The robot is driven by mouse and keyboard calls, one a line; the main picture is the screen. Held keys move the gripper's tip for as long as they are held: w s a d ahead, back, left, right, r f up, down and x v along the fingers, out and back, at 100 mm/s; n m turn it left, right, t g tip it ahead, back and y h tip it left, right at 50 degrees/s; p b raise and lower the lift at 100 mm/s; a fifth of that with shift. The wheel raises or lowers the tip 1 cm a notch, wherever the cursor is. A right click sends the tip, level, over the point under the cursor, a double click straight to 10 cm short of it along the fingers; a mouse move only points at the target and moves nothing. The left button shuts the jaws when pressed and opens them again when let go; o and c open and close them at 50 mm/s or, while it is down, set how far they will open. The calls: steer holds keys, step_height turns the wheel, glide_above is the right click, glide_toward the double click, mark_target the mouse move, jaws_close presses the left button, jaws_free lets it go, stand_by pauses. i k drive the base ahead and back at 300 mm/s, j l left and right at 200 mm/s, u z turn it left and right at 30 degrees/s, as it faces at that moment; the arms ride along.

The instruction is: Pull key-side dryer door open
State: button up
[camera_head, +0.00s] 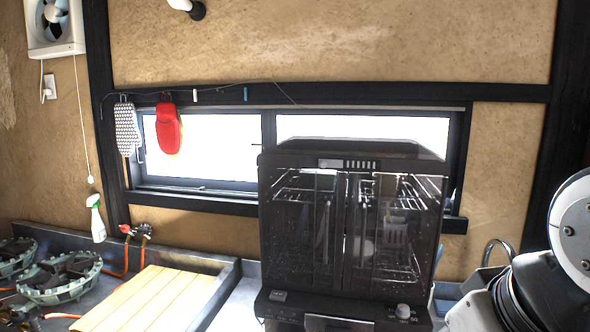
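A dark countertop dryer (352,160) with clear front panels stands right of the middle, before the window. Its left door (300,255) and right door (405,260) meet near a vertical line in the middle, and both look shut. Wire racks and some pale items show through the panels. A round knob (403,311) sits low on the right of the front, and a small label or button (277,296) low on the left. I cannot tell which side is the key side. Parts of my arm show at the lower right; my gripper is not in view.
A wooden slatted board (150,298) and gas burners (60,275) lie to the left. A spray bottle (97,220) and a red mitt (168,128) hang on the left. A curved metal tap-like piece (497,246) stands right of the dryer, near my arm.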

mark_target(301, 212)
steer(key=j+u, duration=0.1)
steer(key=j, duration=0.25)
steer(key=i+j+u, duration=0.15)
steer(key=j, duration=0.2)
steer(key=j+u, duration=0.1)
steer(key=j, duration=0.25)
steer(key=i+j+u, duration=0.15)
steer(key=j, duration=0.2)
